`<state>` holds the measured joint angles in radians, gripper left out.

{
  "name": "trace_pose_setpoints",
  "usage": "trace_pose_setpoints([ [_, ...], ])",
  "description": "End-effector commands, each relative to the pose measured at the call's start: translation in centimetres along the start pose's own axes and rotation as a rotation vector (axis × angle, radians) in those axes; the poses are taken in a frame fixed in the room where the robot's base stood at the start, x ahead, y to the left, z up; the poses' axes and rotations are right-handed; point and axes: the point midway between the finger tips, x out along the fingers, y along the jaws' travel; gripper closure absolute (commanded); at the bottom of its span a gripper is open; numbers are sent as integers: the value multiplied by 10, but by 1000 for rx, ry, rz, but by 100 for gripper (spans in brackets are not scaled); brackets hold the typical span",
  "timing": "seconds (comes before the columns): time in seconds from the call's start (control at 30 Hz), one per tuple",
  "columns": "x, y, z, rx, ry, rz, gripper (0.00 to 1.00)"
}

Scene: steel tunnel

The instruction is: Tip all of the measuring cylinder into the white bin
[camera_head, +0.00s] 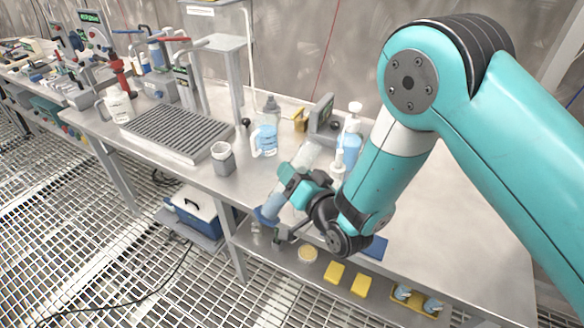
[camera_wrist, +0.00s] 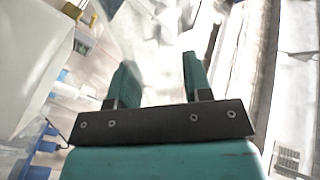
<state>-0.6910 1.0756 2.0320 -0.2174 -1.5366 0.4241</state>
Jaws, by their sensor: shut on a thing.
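The measuring cylinder (camera_head: 304,156) is a clear tube with a blue foot. It is tilted, its foot low and to the left near the bench's front edge, its other end up and to the right. My gripper (camera_head: 289,184) is shut on it around the middle, and the fingers hide that part. In the wrist view, my gripper (camera_wrist: 155,80) has the blurred, see-through cylinder (camera_wrist: 153,45) between its teal fingers. Its lower part looks bluish; I cannot tell how much is inside. I cannot make out the white bin for certain in either view.
A small grey-white cup (camera_head: 222,160) stands on the bench left of my gripper. A jug of blue liquid (camera_head: 267,139) and a pump bottle (camera_head: 351,140) stand behind. A ribbed grey tray (camera_head: 178,128) lies farther left. A blue-and-white box (camera_head: 197,212) sits below the bench.

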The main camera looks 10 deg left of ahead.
Motion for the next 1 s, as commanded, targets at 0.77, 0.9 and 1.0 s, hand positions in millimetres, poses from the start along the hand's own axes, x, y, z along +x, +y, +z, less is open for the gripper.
trace_pose_setpoints([
  [0.77, 0, 6, 21, 186, 1, 0, 85],
  [0.9, 0, 6, 22, 211, 1, 0, 85],
  [1.0, 0, 6, 22, 213, 1, 0, 85],
])
